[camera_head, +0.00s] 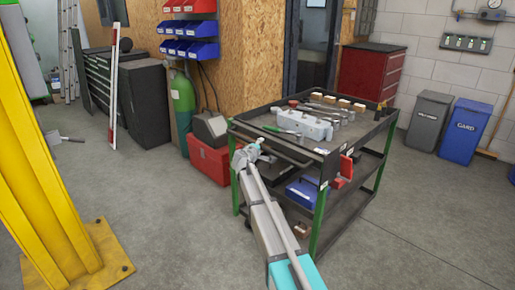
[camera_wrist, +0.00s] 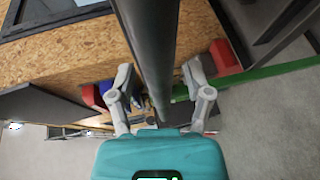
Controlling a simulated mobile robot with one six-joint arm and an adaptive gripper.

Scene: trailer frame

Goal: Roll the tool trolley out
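The tool trolley (camera_head: 318,190) is a black shelved cart with green corner posts, standing upright on the concrete floor. Tools and a pale grey block lie on its top, and a blue box and red items sit lower down. My gripper (camera_head: 247,153) is at the trolley's near left top edge. In the wrist view a dark bar (camera_wrist: 155,45), apparently the trolley's rail, runs between the spread fingers of my gripper (camera_wrist: 160,75). The fingers look open, with one on each side of the bar. Whether either touches it is unclear.
A red toolbox (camera_head: 208,160) and a green gas cylinder (camera_head: 182,110) stand left of the trolley. A red cabinet (camera_head: 368,72) is behind it. Grey (camera_head: 425,118) and blue (camera_head: 465,132) bins stand right. A yellow post (camera_head: 45,150) is at left. The floor in front is clear.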

